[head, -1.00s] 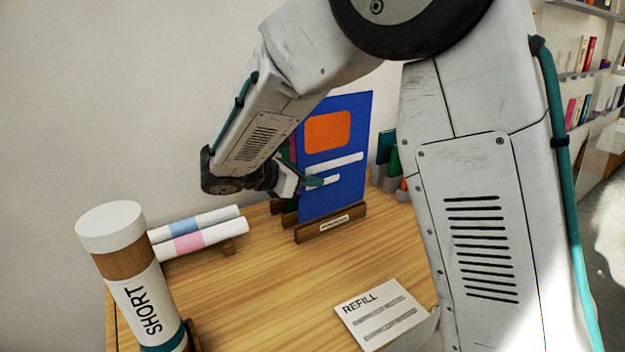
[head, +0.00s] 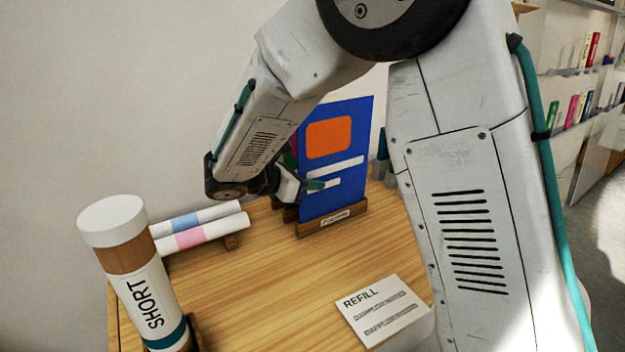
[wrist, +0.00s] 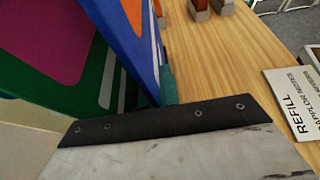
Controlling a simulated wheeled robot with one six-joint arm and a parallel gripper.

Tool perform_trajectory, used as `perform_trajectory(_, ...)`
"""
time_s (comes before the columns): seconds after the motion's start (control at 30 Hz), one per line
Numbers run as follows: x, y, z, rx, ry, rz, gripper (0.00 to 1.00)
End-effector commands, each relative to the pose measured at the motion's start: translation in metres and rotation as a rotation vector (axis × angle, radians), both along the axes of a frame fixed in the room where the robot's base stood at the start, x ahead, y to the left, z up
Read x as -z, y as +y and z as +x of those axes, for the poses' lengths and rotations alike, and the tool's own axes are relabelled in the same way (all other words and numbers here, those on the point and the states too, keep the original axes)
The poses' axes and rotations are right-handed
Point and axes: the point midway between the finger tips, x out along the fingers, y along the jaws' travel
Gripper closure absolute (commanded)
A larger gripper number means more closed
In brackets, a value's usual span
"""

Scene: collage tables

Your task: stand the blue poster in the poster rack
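The blue poster (head: 347,187), with an orange patch and white bars, stands about upright at the wooden poster rack (head: 345,219). Its lower edge is behind the rack's front rail; how deep it sits is hidden. My gripper (head: 316,185) is at the poster's left edge, with one teal finger across its front face; the other finger is hidden behind. It appears shut on the poster. In the wrist view the poster (wrist: 122,35) shows edge-on, with a teal finger (wrist: 167,85) against it.
A green poster with a magenta patch (wrist: 50,40) is close behind the blue one. White rolls (head: 205,230) lie to the left, and a tube marked SHORT (head: 145,295) stands at front left. A REFILL card (head: 383,308) is at the front. The table middle (head: 260,285) is clear.

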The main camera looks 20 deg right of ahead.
Motion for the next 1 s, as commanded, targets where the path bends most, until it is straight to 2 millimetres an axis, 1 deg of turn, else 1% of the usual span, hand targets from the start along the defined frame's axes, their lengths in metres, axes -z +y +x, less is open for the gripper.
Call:
perform_trajectory(0.47,0.003,0.000,0.000,0.000,0.000,0.000,1.00)
perform_trajectory(1.0,0.024,0.000,0.000,0.001,0.000,-0.001,1.00)
